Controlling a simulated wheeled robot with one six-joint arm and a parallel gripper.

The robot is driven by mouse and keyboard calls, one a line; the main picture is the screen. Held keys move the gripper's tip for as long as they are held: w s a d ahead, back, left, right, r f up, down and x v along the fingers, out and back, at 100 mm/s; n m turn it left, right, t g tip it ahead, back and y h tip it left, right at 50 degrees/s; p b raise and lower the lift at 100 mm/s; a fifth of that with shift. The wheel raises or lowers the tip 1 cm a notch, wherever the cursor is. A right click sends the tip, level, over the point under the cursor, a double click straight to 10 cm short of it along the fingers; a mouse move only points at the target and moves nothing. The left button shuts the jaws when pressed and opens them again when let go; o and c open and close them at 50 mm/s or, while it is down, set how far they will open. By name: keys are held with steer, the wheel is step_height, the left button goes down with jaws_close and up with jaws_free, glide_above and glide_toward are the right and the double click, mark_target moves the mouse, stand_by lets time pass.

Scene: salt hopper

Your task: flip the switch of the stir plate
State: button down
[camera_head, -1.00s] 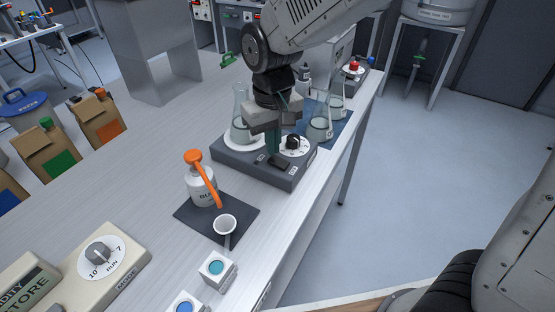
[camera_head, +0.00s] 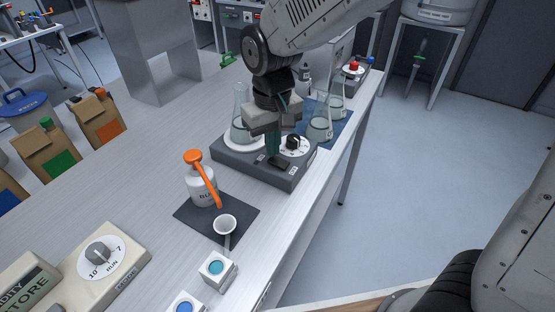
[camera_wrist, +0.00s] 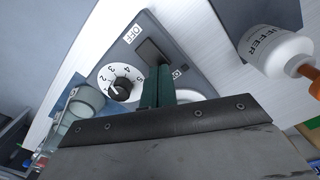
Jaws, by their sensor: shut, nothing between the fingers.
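The stir plate (camera_head: 246,172) is a dark grey box on the bench, with a conical flask (camera_head: 240,118) on its white round top. Its front holds a dial (camera_head: 293,143) with a black knob. A dark rocker switch (camera_wrist: 151,52) sits between the OFF label (camera_wrist: 132,34) and an O-like mark in the wrist view. My gripper (camera_head: 273,150) points down over the front of the plate. Its green fingers (camera_wrist: 158,84) are shut and empty, with their tips at the switch's near edge. I cannot tell whether they touch it. The fingers partly hide the switch in the head view.
Several flasks stand on a blue mat (camera_head: 340,123) right of the plate. A mode dial box (camera_head: 112,262) is at lower left.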

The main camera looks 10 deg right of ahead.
steer(key=shift+f, duration=0.8)
steer(key=shift+r, duration=3.55)
